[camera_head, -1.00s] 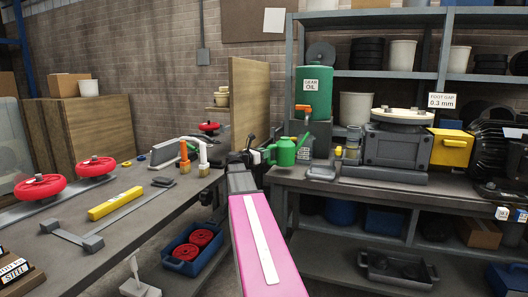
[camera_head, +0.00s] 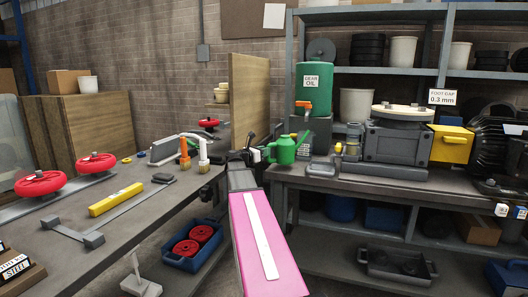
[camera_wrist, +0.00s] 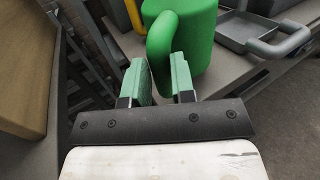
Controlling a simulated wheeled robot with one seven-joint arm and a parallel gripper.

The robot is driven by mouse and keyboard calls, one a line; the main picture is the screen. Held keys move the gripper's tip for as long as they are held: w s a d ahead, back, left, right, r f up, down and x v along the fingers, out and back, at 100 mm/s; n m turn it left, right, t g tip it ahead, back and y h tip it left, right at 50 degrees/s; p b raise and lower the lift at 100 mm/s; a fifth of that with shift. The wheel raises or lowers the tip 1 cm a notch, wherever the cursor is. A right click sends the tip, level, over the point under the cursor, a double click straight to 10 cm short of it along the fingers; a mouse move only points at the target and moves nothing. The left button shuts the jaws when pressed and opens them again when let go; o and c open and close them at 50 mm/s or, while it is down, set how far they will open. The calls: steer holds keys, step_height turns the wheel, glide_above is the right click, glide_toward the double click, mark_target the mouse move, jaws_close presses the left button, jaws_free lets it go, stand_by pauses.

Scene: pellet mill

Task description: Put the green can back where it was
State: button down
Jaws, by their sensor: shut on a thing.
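The green can (camera_head: 285,151) is at the left front corner of the right bench, in front of the gear oil drum's stand. It looks upright. My gripper (camera_head: 257,155) reaches it from the left. In the wrist view the can (camera_wrist: 196,38) is just beyond my fingers, with its handle (camera_wrist: 157,42) between the two green-padded fingertips (camera_wrist: 160,75). My gripper is shut on this handle. I cannot tell whether the can's base touches the bench top.
The gear oil drum (camera_head: 314,84) with its orange tap stands behind the can. A small grey tray (camera_head: 320,170) and a grey machine (camera_head: 395,145) are to its right. A wooden panel (camera_head: 249,95) rises behind my gripper. The left bench (camera_head: 130,225) holds red handwheels and a yellow level.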

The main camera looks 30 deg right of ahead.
steer(key=shift+f, duration=0.25)
stand_by(0.4)
steer(key=shift+f, duration=1.35)
stand_by(0.6)
jaws_free()
stand_by(0.3)
stand_by(0.4)
